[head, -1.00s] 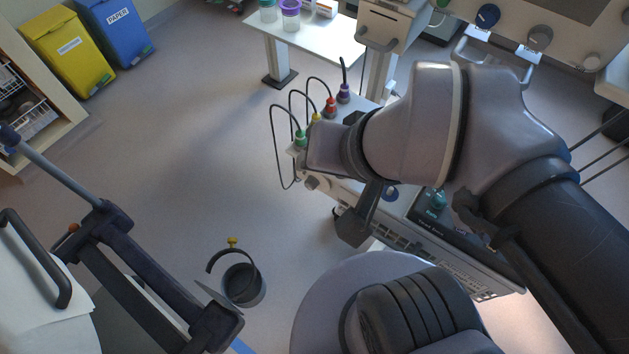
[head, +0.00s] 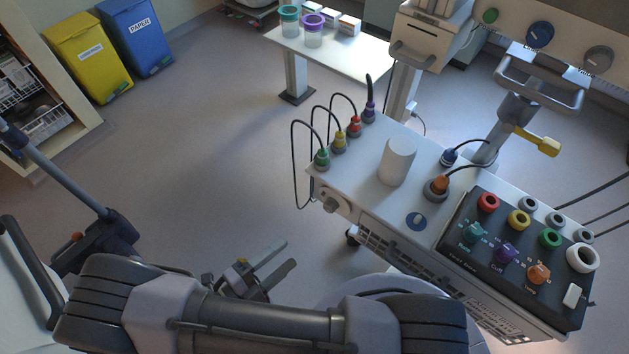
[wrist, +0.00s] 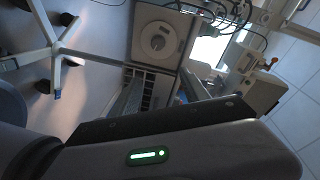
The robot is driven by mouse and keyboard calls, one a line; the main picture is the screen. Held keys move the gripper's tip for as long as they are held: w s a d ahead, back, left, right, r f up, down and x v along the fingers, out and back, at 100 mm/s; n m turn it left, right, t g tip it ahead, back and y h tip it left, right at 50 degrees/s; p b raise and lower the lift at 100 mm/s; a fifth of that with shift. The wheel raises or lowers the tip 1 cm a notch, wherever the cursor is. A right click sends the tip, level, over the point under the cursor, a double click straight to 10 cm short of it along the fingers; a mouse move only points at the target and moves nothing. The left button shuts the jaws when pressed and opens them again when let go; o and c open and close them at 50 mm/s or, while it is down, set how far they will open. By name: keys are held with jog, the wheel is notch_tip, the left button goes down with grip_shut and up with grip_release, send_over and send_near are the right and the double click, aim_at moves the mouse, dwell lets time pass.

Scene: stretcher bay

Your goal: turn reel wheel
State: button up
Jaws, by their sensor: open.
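The white unit (head: 355,166) carries coloured plugs, looped cables, a white cylinder (head: 397,160) and a black knob panel (head: 520,245). A side table (head: 350,58) stands behind. Yellow (head: 88,62) and blue (head: 135,37) bins are upper left. The floor left of the unit is clear.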

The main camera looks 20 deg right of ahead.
notch_tip(320, 180, down, 2)
jog(key=n+t, duration=0.2)
jog(key=n, duration=0.1)
jog(key=n+b, duration=0.1)
jog(key=b, duration=0.3)
send_near(328, 210)
jog(key=shift+t, duration=0.3)
jog(key=x, duration=0.9)
jog(key=shift+s+d, duration=0.1)
jog(key=shift+c, duration=0.4)
grip_shut()
